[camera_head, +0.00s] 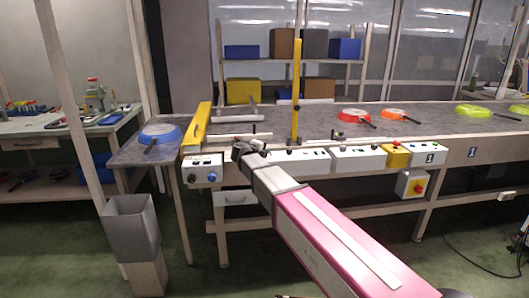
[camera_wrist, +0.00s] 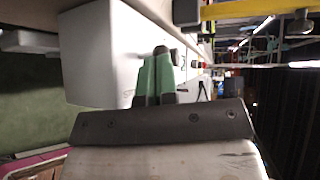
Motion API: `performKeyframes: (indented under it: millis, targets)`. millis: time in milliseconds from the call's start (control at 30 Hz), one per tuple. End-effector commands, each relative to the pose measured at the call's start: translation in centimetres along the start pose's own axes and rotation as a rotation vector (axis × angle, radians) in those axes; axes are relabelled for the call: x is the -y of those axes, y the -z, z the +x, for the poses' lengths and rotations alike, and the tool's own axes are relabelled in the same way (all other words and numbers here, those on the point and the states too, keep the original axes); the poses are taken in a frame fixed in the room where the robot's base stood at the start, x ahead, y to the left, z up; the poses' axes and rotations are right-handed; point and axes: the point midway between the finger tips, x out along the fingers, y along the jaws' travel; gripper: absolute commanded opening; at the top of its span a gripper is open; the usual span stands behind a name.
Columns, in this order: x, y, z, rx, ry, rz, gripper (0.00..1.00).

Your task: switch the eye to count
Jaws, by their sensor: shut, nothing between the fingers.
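My gripper (camera_head: 245,149) is at the front edge of the conveyor, by the left end of a long white control box (camera_head: 300,160). In the wrist view its green fingers (camera_wrist: 162,52) are together, with nothing between them. They point along a white box (camera_wrist: 100,55), close to a small dark part (camera_wrist: 174,56) on its face. I cannot tell whether they touch it. Another white box (camera_head: 357,158) with small controls sits to the right. A white box with knobs (camera_head: 202,170) hangs to the left. Which control belongs to the eye, and its setting, I cannot read.
On the conveyor (camera_head: 320,112) are a red pan (camera_head: 354,115), an orange pan (camera_head: 393,114) and a yellow-green pan (camera_head: 474,110). A blue pan (camera_head: 160,133) lies on the left table. A yellow post (camera_head: 296,90) rises behind my gripper. A grey bin (camera_head: 131,228) stands front left.

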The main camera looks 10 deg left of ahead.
Motion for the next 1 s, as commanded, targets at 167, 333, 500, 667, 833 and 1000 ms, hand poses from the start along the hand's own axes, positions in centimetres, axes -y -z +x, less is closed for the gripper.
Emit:
performKeyframes:
  millis: [167, 333, 500, 667, 833, 1000]
  targets:
    - [0.2, 0.1, 0.1, 0.005, -0.029, 0.029, 0.0]
    - [0.5, 0.2, 0.1, 0.012, -0.062, 0.062, 0.0]
    - [0.8, 0.5, 0.3, 0.021, -0.118, 0.117, 0.0]
    - [1.1, 0.8, 0.6, 0.03, -0.175, 0.173, 0.0]
    - [1.3, 0.9, 0.7, 0.039, -0.224, 0.221, 0.0]
    - [1.4, 1.1, 0.9, 0.044, -0.257, 0.252, 0.0]
